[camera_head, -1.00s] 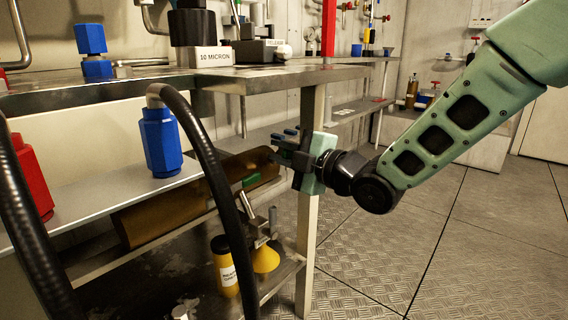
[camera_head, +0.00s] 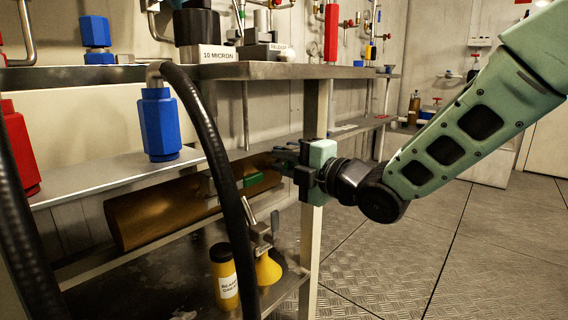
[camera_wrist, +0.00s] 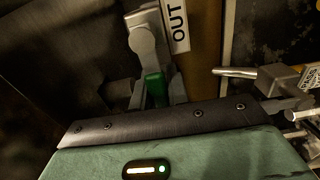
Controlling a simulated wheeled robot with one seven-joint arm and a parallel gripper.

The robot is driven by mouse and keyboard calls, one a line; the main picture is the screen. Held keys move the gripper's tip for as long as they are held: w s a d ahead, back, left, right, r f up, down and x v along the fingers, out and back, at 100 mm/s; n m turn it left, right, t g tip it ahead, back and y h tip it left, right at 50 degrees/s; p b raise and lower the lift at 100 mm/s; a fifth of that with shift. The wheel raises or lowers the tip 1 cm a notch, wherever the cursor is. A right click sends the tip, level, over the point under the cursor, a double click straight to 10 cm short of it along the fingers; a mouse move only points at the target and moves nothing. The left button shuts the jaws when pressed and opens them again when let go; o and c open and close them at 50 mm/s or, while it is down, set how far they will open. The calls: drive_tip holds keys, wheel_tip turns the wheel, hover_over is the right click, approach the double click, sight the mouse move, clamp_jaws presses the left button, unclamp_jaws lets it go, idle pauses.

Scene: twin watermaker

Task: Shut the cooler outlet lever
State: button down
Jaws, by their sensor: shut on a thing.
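The cooler is a bronze-brown cylinder (camera_head: 150,212) lying under the bench. The outlet lever has a green grip (camera_head: 262,180) at the cylinder's right end in the head view. In the wrist view the green grip (camera_wrist: 155,88) hangs from a grey metal arm and pivot, beside a white label (camera_wrist: 179,24) reading "OUT". My gripper (camera_head: 284,158) is at the lever, by the bench post, and is shut on the green grip.
A bench post (camera_head: 312,235) stands just by my gripper. A black hose (camera_head: 222,185) arcs in front of the cylinder. The floor (camera_head: 430,260) at right is clear.

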drive_tip(key=c, duration=1.4)
unclamp_jaws()
drive_tip(key=shift+o, duration=0.2)
drive_tip(key=shift+s+d+p, duration=0.3)
drive_tip(key=shift+d, duration=0.15)
drive_tip(key=p+v, duration=0.1)
drive_tip(key=v, duration=1.5)
drive_tip(key=shift+s, duration=0.15)
drive_tip(key=shift+d, duration=0.15)
